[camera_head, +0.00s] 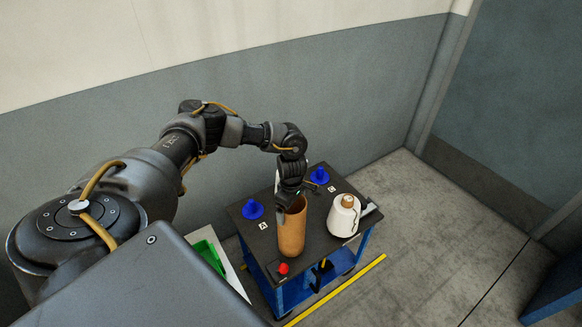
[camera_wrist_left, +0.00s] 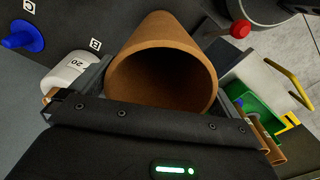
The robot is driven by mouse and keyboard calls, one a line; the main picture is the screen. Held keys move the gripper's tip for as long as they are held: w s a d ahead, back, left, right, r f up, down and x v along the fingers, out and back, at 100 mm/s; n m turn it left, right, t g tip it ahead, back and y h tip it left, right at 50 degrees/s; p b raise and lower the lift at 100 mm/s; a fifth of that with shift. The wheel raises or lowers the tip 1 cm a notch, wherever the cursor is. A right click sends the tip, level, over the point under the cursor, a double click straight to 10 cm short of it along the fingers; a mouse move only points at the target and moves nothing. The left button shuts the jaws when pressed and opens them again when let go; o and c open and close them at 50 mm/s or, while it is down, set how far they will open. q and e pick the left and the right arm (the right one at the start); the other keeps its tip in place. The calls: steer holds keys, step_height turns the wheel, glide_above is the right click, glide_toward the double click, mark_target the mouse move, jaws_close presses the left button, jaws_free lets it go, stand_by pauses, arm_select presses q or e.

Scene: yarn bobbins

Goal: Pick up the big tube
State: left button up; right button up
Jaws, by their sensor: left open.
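The big tube (camera_head: 292,232) is a brown, open-topped cylinder standing upright at the front of the dark cart top. In the left wrist view the big tube (camera_wrist_left: 162,33) shows its round open mouth facing the camera. My left gripper (camera_head: 288,204) is at the tube's upper end, pointing down. In the left wrist view, its open fingers lie to either side of the tube's mouth. I cannot tell whether they touch the wall. My right gripper is not in view.
A white yarn bobbin (camera_head: 343,217) stands right of the tube. Blue pegs (camera_head: 252,210) stand on the cart top (camera_head: 268,240), with a red knob (camera_head: 283,268) at its front. A green bin (camera_head: 209,254) is to the left. Open floor (camera_head: 420,235) lies to the right.

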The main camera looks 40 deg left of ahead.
arm_select(q)
steer(key=shift+f, duration=0.4)
steer(key=shift+c, duration=0.3)
steer(key=c, duration=1)
steer(key=shift+r, duration=0.1)
step_height(320, 180, up, 10)
steer(key=b, duration=0.3)
